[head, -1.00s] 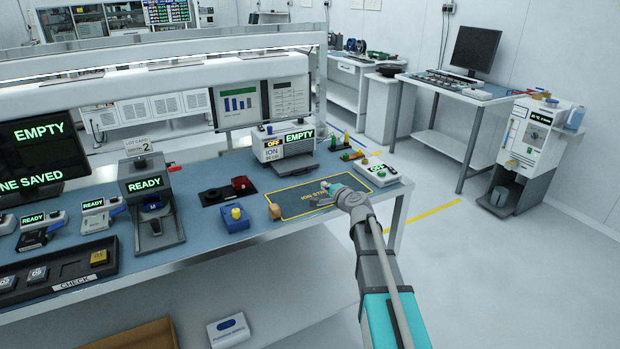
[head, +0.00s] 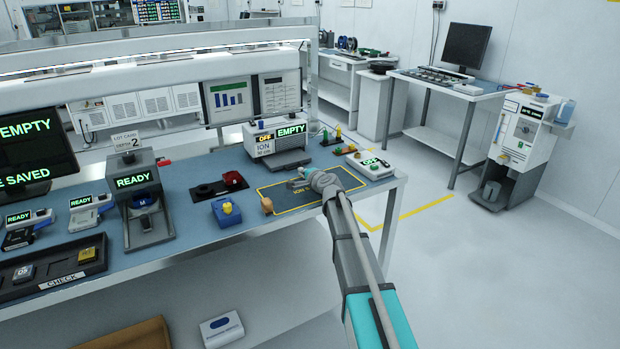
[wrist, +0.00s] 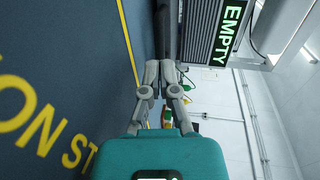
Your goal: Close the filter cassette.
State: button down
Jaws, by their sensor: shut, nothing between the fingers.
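In the head view my gripper (head: 293,184) is low over the yellow-edged mat, in front of the unit.
The marked mat (head: 280,206) lies under my gripper. A white box with a green-lit display (head: 370,164) stands right of it. A blue box with a yellow knob (head: 226,212) and a small tan object (head: 267,205) stand to the left.

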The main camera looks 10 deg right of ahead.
aim_at(290, 161)
jog(key=shift+x, duration=1.6)
jog(key=shift+d, duration=0.1)
jog(key=x, duration=0.2)
jog(key=r+x, duration=0.1)
jog(key=x, duration=0.5)
jog(key=shift+w+r, duration=0.3)
jog(key=shift+s, duration=0.3)
jog(key=shift+s+r, duration=0.2)
jog(key=shift+s, duration=0.35)
jog(key=p+v, duration=0.2)
jog(key=v, duration=1)
jog(key=shift+s+d, duration=0.2)
jog(key=shift+s, duration=0.05)
